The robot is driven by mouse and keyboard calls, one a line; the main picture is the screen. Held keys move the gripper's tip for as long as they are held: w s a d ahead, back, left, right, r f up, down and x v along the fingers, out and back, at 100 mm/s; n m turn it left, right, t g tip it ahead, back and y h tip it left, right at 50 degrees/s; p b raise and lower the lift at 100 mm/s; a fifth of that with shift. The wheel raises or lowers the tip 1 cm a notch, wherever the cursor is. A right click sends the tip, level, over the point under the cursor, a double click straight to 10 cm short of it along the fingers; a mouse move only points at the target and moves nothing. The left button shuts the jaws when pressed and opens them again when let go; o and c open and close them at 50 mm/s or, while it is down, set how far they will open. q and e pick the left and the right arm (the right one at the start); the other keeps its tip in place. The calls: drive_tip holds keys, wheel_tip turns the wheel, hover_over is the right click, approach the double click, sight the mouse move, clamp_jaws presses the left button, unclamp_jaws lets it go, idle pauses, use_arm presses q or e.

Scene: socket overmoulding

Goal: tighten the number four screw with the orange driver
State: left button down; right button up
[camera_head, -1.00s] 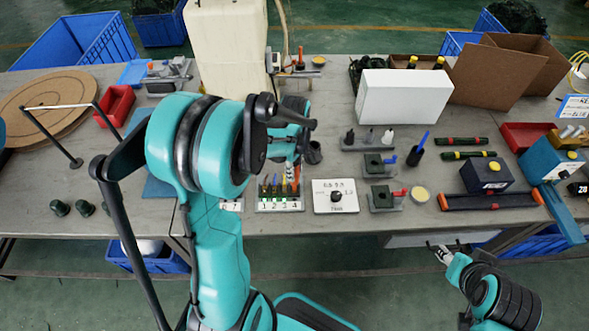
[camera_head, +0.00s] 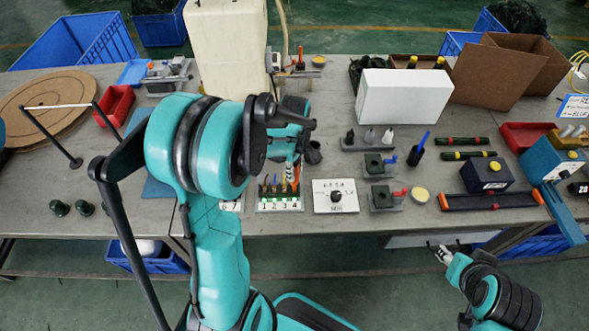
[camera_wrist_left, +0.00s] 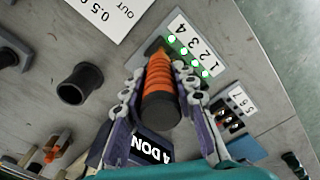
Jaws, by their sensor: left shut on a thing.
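The orange driver (camera_wrist_left: 160,76), with a black end cap, is between the fingers of my left gripper (camera_wrist_left: 160,88), which is shut on it. In the head view my left gripper (camera_head: 291,170) is over the right end of the numbered screw block (camera_head: 267,207), and the driver (camera_head: 295,174) points down there. The block's plate (camera_wrist_left: 206,50) shows numbers 1 to 4 with green lights lit beside them. The driver is at the number four end; its tip and the screw are hidden. My right gripper (camera_head: 441,253) is empty, apparently open, low at the front right, off the table.
A dark round holder (camera_wrist_left: 79,83) is close by in the wrist view. A plate marked 5, 6, 7 (camera_wrist_left: 236,104) lies on the block's other side. Small fixtures (camera_head: 384,198) stand further right.

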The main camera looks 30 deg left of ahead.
use_arm(q)
drive_tip(key=shift+r+p, duration=1.95)
drive_tip(key=shift+r, duration=0.6)
drive_tip(key=shift+w, duration=0.1)
